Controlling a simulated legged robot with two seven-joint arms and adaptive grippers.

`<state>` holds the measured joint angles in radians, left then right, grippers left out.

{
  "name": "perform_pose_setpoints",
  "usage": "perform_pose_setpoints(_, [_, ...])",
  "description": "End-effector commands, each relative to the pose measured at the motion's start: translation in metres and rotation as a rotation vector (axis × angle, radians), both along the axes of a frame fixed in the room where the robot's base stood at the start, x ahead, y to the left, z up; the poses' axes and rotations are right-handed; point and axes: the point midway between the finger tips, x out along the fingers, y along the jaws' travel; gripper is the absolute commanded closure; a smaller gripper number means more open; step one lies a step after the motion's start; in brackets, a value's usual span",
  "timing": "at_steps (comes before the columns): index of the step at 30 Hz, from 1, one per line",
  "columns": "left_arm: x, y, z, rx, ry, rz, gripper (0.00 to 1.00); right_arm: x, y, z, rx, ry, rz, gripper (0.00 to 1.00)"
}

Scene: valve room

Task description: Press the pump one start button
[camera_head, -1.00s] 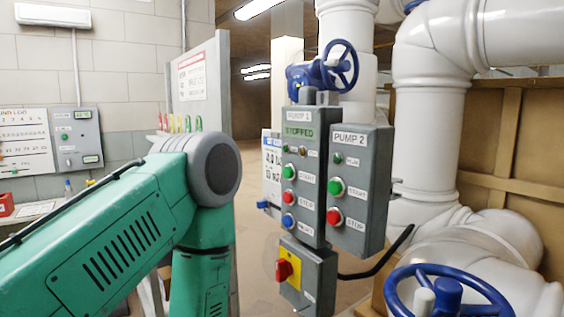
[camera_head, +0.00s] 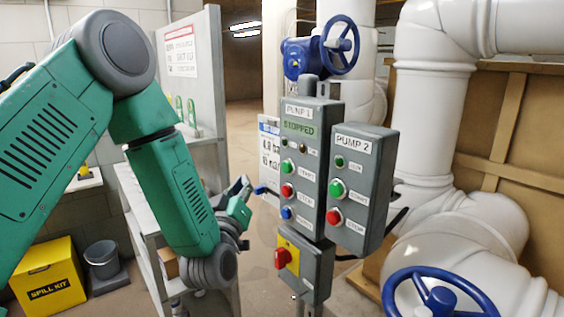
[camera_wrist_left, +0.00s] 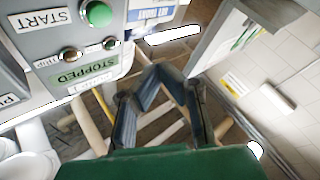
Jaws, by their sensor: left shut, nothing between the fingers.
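The pump one panel (camera_head: 297,225) is a grey box labelled PUMP 1, with a green display reading STOPPED (camera_head: 299,128). Its green start button (camera_head: 287,166) sits above a red stop button (camera_head: 287,190) and a blue button (camera_head: 286,212). In the left wrist view the green start button (camera_wrist_left: 98,13) is at the top, left of the fingers, next to a START label. My left gripper (camera_head: 245,186) is shut and empty, left of the panel and apart from the button. Its fingertips (camera_wrist_left: 162,72) meet in the wrist view. My right gripper is out of view.
The PUMP 2 box (camera_head: 372,196) with its own green and red buttons adjoins on the right. A red rotary switch (camera_head: 283,257) is below. Blue valve wheels (camera_head: 340,48) and white pipes (camera_head: 425,110) stand around. A shelf (camera_head: 145,215) is behind my left arm.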

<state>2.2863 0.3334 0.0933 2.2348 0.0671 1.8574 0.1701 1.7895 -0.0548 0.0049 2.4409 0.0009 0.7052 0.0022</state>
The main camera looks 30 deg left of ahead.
Motion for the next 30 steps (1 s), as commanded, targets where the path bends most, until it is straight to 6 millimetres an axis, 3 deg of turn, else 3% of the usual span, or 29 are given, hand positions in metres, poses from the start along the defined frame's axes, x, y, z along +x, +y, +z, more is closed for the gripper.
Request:
perform_pose_setpoints(15, [0.004, 0.004, 0.003, -0.003, -0.013, 0.005, 1.00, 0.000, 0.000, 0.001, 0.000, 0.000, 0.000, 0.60])
perform_pose_setpoints(30, [0.062, -0.022, 0.003, -0.002, -0.015, 0.005, 1.00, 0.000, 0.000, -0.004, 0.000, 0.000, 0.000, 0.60])
